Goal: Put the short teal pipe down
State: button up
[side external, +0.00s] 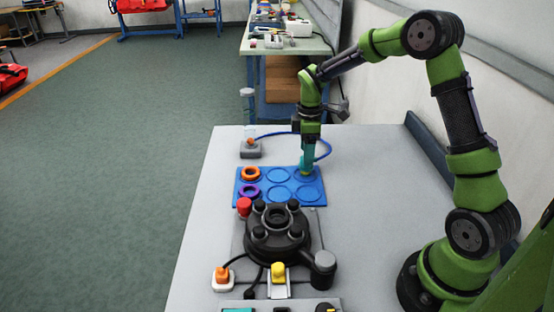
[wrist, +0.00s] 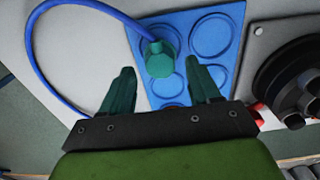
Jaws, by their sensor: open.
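The short teal pipe (wrist: 161,60) shows in the wrist view between and just beyond my fingertips, over a round recess of the blue tray (wrist: 155,88). Its foot is hard to see, so I cannot tell how it rests. My gripper (wrist: 160,68) is open, with a finger on each side of the pipe and visible gaps. In the side view my gripper (side external: 306,163) points down over the back right recess of the blue tray (side external: 319,203); the pipe there is mostly hidden by the fingers.
An orange ring (side external: 250,173) and a purple ring (side external: 249,191) lie in the tray's left recesses. A blue hose (side external: 326,146) loops close behind my gripper. A black round fixture (side external: 275,245) stands in front of the tray.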

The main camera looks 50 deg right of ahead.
jog(key=s+a+r+m+t, duration=0.1)
jog(key=s+a+r, duration=0.1)
jog(key=r, duration=0.6)
jog(key=s+a+r+m+t, duration=0.1)
jog(key=s+a+r+m, duration=0.15)
jog(key=r, duration=0.45)
jog(key=s+a+r+m+t+y, duration=0.1)
jog(key=s+a+m+t, duration=0.1)
jog(key=s+a+m, duration=0.3)
jog(key=s+a+r+m+t+y, duration=0.1)
jog(key=s+a+m+t, duration=0.2)
jog(key=s, duration=0.8)
jog(key=shift+a+r+m, duration=0.15)
jog(key=shift+a+m, duration=0.7)
jog(key=shift+a, duration=0.05)
